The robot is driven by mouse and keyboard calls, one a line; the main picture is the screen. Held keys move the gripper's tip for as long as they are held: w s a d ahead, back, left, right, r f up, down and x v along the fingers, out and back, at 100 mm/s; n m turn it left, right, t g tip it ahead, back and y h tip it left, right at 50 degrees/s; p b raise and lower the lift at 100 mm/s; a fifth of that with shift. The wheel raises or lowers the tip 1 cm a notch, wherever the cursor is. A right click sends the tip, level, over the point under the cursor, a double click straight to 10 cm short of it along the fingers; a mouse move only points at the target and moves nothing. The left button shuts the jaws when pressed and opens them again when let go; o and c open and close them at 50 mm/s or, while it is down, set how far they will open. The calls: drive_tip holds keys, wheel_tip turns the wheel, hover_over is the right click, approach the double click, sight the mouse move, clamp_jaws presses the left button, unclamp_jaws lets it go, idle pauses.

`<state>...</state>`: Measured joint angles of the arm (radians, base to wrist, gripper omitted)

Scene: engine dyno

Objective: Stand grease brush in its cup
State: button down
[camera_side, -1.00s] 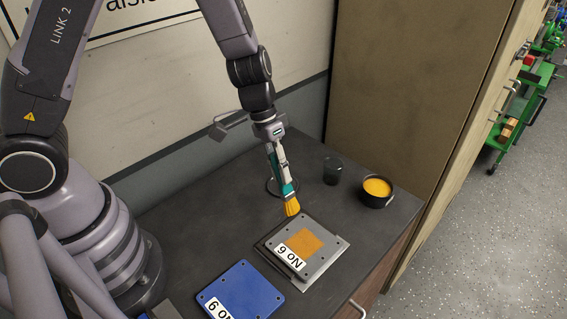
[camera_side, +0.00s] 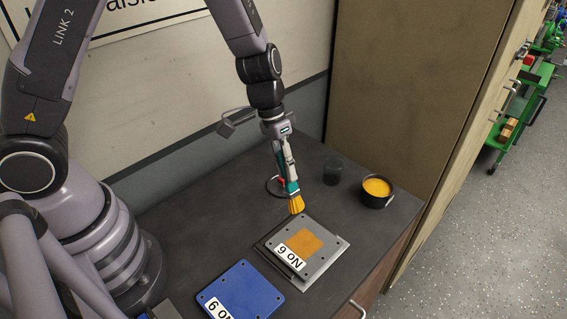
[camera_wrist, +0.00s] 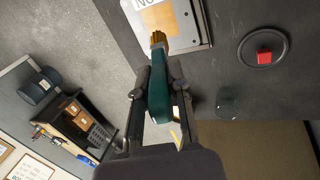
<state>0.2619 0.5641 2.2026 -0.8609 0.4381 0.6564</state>
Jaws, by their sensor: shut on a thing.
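My gripper (camera_side: 287,172) is shut on the grease brush (camera_side: 296,204), which has a teal handle and yellow bristles. The brush points bristles down, slightly tilted, above the bench near the back edge of the grey plate. In the wrist view the brush (camera_wrist: 158,100) lies between the fingers, its bristles toward the top. The dark, see-through cup (camera_side: 332,172) stands upright on the bench, right of the brush and apart from it. The cup also shows in the wrist view (camera_wrist: 228,102). No brush is visible in it.
A black pot of yellow grease (camera_side: 377,192) stands right of the cup. A grey plate (camera_side: 328,257) with an orange patch and a blue plate (camera_side: 243,290) lie in front. A round dark dish with a red block (camera_wrist: 264,56) sits near the wall. A tan cabinet (camera_side: 400,90) borders the bench.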

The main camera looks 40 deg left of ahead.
drive_tip(key=w+a+r+m+y, duration=0.2)
drive_tip(key=w+m, duration=0.2)
drive_tip(key=w, duration=0.6)
drive_tip(key=w+a+r+m+y, duration=0.15)
drive_tip(key=w+m, duration=0.25)
drive_tip(key=w, duration=0.6)
wheel_tip(320, 180, down, 11)
drive_tip(key=shift+w+d+r, duration=0.15)
drive_tip(key=shift+w+d, duration=0.05)
drive_tip(key=shift+d, duration=0.05)
drive_tip(key=c, duration=1)
unclamp_jaws()
